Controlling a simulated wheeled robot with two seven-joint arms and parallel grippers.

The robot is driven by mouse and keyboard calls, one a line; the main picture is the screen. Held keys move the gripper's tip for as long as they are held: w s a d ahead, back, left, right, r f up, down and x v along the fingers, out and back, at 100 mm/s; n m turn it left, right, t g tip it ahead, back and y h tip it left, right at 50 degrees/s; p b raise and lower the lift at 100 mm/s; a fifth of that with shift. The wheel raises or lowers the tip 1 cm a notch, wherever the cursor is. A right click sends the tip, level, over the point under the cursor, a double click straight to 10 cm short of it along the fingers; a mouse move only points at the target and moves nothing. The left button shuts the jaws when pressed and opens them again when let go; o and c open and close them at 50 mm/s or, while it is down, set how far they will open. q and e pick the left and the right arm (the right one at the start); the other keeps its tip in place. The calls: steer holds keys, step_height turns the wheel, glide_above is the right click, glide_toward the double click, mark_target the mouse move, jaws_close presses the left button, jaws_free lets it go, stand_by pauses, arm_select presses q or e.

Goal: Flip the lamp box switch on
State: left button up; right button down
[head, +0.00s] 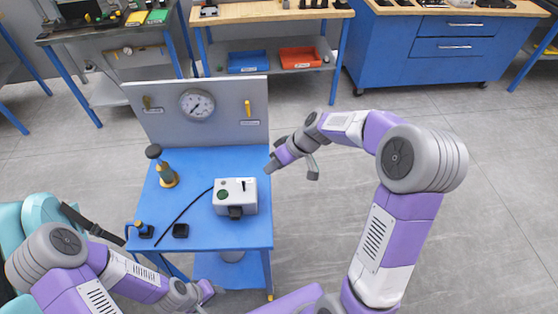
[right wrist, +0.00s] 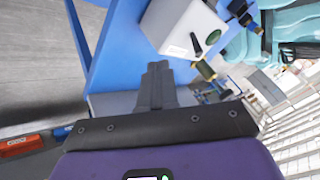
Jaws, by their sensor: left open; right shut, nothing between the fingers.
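The lamp box (head: 248,203) is a white box on the blue table, with a round dark green lamp (head: 223,195) and a small black switch lever (head: 243,186) on top. In the right wrist view the box (right wrist: 168,22) lies just beyond my fingertips, with the lever (right wrist: 196,44) and the green lamp (right wrist: 213,37) visible. The lamp looks dark. My right gripper (head: 268,169) is shut and empty, beside the table's right edge and apart from the box; its closed fingers show in the right wrist view (right wrist: 158,72). My left gripper (head: 208,291) is open, low near the table's front.
A grey back panel (head: 225,113) with a gauge (head: 197,104) stands behind. The floor right of the table is clear.

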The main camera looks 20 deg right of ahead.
mark_target(248, 183)
steer(key=a, duration=0.1)
steer(key=a+f, duration=0.1)
steer(key=a, duration=0.1)
steer(key=a+f, duration=0.1)
steer(key=shift+w+a+f, duration=0.2)
steer(key=shift+w+a, duration=0.05)
steer(key=shift+s+a+r, duration=0.15)
steer(key=shift+a, duration=0.5)
